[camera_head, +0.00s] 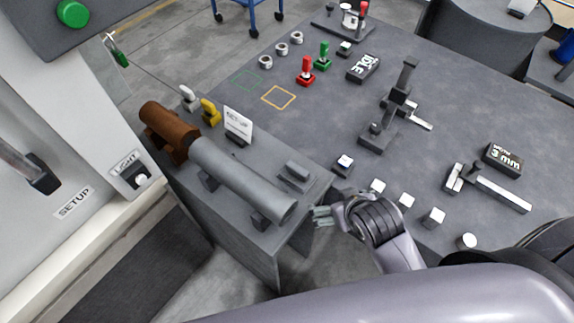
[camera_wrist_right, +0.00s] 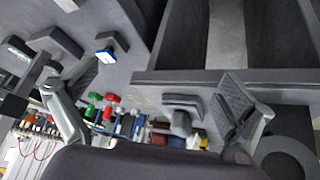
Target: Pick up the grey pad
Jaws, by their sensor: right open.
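The grey pad (camera_head: 297,171) is a small block on a low base. It lies on the grey side bench (camera_head: 262,170), to the right of the long grey barrel (camera_head: 240,180). My right gripper (camera_head: 322,215) is just beyond the bench's front right corner, apart from the pad. Its jaws are open and empty. In the right wrist view the open fingers (camera_wrist_right: 158,85) spread wide, and a dark grey block that looks like the pad (camera_wrist_right: 183,102) shows between them, farther off. My left gripper is not in view.
A brown barrel (camera_head: 168,128) continues the grey one. A small white sign (camera_head: 238,122) stands behind the pad. A white-topped button block (camera_head: 343,162) is near the gripper on the dark table (camera_head: 440,90), which holds several fixtures. The bench top around the pad is mostly clear.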

